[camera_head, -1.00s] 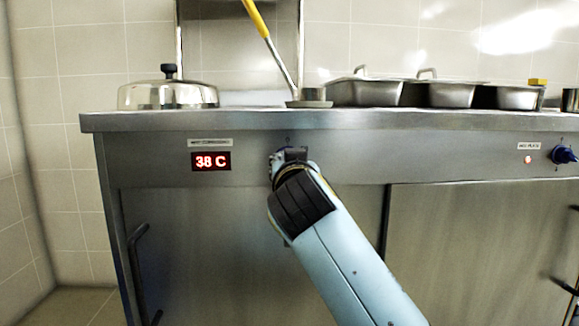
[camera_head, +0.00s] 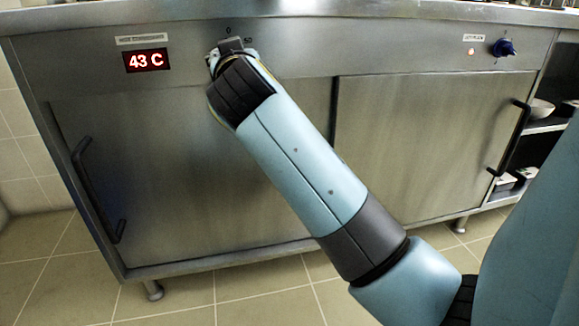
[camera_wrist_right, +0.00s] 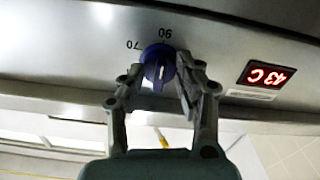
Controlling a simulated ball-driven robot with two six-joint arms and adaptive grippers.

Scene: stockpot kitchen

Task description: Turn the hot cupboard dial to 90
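The hot cupboard dial (camera_wrist_right: 158,65) is a blue knob with a white pointer line, on the steel front panel. In the right wrist view it sits between the two fingers of my right gripper (camera_wrist_right: 160,72), which bear on its sides. The marks 90 and 70 are near it, upside down in that view. In the head view my right gripper (camera_head: 228,52) covers the dial. The red display (camera_head: 146,61) left of it reads 43 C; it also shows in the right wrist view (camera_wrist_right: 266,75). My left gripper is out of view.
Two cupboard doors with black handles (camera_head: 97,190) are below. Open shelves (camera_head: 545,125) with bowls stand at the far right.

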